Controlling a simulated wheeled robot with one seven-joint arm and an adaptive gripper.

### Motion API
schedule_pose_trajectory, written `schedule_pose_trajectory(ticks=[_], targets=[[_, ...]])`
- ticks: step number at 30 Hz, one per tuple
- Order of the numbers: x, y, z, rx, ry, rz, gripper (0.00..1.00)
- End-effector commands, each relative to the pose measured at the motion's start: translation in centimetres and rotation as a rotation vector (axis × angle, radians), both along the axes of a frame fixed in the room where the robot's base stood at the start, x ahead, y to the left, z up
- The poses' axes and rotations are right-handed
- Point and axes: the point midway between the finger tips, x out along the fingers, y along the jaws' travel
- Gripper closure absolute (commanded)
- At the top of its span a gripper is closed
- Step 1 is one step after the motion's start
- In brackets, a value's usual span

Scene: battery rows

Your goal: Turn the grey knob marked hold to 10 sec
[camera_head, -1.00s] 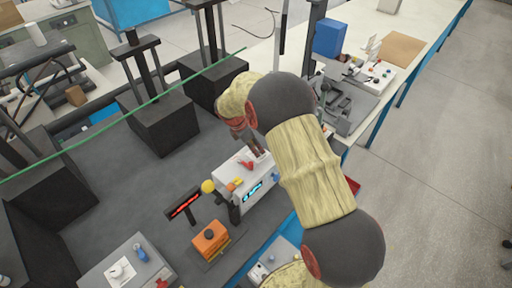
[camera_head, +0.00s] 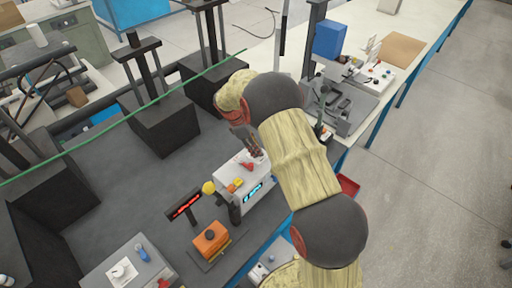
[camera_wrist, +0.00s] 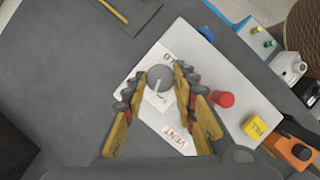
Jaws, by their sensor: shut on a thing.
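The round grey knob (camera_wrist: 160,76) sits on a white label on the white box (camera_wrist: 240,62). A pale pointer line on it runs towards the bottom of the wrist view. My gripper (camera_wrist: 156,84) is shut on the knob, one yellow-and-black finger on each side. A "0" shows on the label above the knob; the other marks there are hidden or too small to read. In the head view my gripper (camera_head: 256,148) is over the far end of the box (camera_head: 226,178), and the knob is hidden.
A red knob (camera_wrist: 222,99) stands close beside my right finger, near a "VENT" label (camera_wrist: 176,138). A yellow "FILL" button (camera_wrist: 257,126) and an orange block (camera_wrist: 290,150) are farther right. A red-lit display (camera_head: 185,205) stands left of the box.

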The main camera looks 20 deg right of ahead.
Motion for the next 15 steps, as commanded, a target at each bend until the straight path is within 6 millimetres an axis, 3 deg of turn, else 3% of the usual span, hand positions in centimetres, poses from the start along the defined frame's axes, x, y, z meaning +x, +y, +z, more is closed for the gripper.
schedule_pose_trajectory(ticks=[15], targets=[[0.39, -0.31, 0.01, 0.000, 0.000, -0.491, 0.97]])
